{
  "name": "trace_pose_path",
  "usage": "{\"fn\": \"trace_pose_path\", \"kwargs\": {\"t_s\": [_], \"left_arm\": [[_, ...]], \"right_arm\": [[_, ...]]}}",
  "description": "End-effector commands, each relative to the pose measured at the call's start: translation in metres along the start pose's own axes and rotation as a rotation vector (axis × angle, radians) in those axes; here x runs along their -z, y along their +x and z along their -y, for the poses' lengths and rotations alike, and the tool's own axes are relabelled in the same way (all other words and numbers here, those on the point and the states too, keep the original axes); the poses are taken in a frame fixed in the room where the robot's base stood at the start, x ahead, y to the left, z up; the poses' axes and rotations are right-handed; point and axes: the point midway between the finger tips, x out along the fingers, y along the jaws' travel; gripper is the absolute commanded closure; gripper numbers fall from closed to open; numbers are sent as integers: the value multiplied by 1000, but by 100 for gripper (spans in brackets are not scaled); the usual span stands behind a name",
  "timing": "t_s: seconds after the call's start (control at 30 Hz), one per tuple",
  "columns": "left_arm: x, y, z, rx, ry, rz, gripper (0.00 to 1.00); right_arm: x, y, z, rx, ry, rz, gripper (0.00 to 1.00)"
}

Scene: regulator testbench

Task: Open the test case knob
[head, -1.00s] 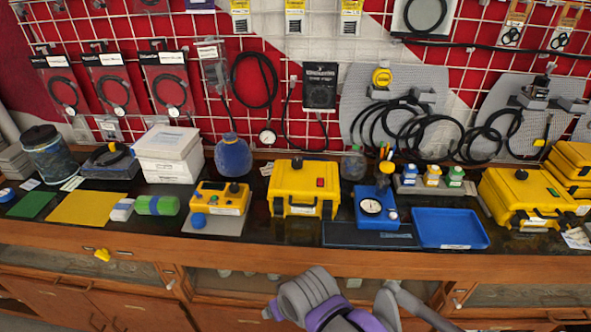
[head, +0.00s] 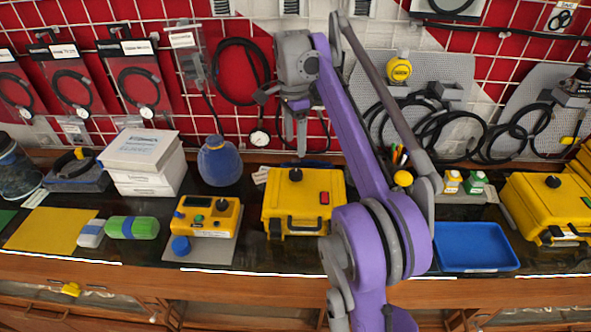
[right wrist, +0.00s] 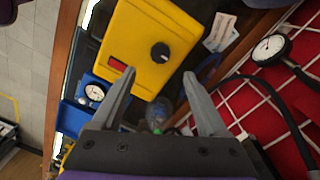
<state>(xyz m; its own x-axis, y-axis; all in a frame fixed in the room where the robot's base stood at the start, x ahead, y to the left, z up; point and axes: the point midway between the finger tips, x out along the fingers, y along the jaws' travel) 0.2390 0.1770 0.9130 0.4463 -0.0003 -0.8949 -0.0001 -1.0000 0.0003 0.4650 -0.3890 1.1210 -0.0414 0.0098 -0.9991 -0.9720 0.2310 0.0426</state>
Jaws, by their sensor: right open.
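The yellow test case (head: 280,208) stands on the dark bench top, near the middle of the head view. A black knob (head: 296,174) and a red switch (head: 324,198) are on its top. My right gripper (head: 297,140) is above the knob, pointing down and empty. In the right wrist view the case (right wrist: 135,35) lies ahead of the open fingers (right wrist: 159,76), and its knob (right wrist: 160,52) shows between and beyond the fingertips, apart from them. My left gripper is not in view.
A yellow meter (head: 207,216) stands left of the case, and a blue tray (head: 476,247) lies to the right. A blue gauge box (right wrist: 92,92) is beside the case. Hoses and gauges hang on the grid wall behind.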

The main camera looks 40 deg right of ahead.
Motion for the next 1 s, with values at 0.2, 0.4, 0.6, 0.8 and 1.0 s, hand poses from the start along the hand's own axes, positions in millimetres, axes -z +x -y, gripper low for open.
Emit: {"fn": "trace_pose_path", "kwargs": {"t_s": [0.2,0.4,0.6,0.8,1.0], "left_arm": [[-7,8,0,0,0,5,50],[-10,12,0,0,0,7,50],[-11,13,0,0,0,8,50],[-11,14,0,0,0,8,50],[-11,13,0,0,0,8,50]], "right_arm": [[0,41,0,0,-2,0,23],[0,76,0,1,-3,0,23],[-1,96,0,1,-3,0,23],[-1,100,0,2,-3,0,23],[-1,100,0,2,-4,0,32]]}}
